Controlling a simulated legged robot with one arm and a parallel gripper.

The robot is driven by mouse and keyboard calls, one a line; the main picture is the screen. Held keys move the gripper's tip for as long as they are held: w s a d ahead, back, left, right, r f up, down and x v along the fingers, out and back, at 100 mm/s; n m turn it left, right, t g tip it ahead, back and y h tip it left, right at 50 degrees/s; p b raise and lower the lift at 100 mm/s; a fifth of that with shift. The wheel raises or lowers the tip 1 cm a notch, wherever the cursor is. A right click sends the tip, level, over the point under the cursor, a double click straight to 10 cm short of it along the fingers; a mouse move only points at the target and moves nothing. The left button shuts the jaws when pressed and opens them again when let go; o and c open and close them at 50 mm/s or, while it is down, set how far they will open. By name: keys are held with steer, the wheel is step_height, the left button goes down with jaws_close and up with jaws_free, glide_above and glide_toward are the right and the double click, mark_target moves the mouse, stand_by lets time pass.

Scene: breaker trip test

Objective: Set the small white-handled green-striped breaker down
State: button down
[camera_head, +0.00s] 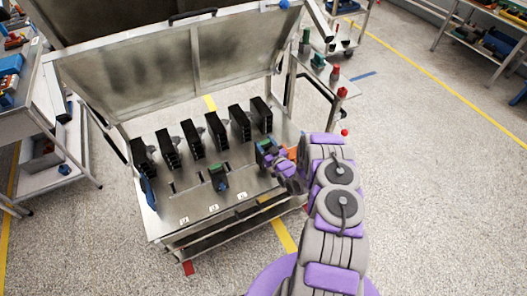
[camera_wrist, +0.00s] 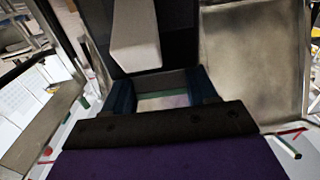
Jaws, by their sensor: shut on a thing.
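The small breaker (camera_wrist: 135,38) fills the upper middle of the wrist view, with a dark body, a white handle and a thin green stripe lower down. My gripper (camera_wrist: 164,88) is shut on it, with a blue finger at each side. In the head view, my gripper (camera_head: 274,155) is at the right part of the metal bench top (camera_head: 185,207), and the held breaker shows there as a small green-topped block (camera_head: 264,145). I cannot tell whether its underside touches the bench. Another dark breaker with a green top (camera_head: 219,178) stands on the bench to the left.
A row of tall black breakers (camera_head: 217,130) stands along the back of the bench. A raised metal lid (camera_head: 190,62) is behind them. An orange block (camera_head: 292,153) is beside my gripper. The bench front, with numbered labels (camera_head: 213,209), has bare room.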

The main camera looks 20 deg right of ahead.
mark_target(265, 149)
steer(key=shift+f+b, duration=0.4)
steer(key=shift+f, duration=1.55)
steer(key=shift+c, duration=1.6)
jaws_free()
